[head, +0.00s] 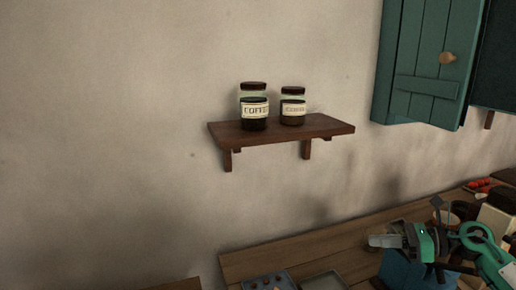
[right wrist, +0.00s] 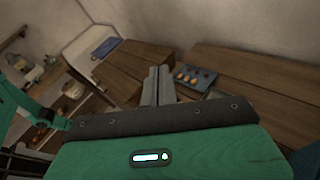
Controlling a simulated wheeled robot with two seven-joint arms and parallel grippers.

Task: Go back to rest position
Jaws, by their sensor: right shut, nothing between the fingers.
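My right gripper (head: 378,241) is at the lower right of the head view, above the wooden counter (head: 290,245). Its two fingers (right wrist: 158,84) are together in the right wrist view, with nothing between them. The green gripper body fills the bottom of that view. My left gripper is not in view.
Two labelled jars, one (head: 254,108) left of the other (head: 292,107), stand on a wall shelf (head: 330,127). A teal cupboard (head: 425,60) hangs at the right. A blue tray (right wrist: 196,78) with several round orange things lies on the counter. Clutter stands at the lower right.

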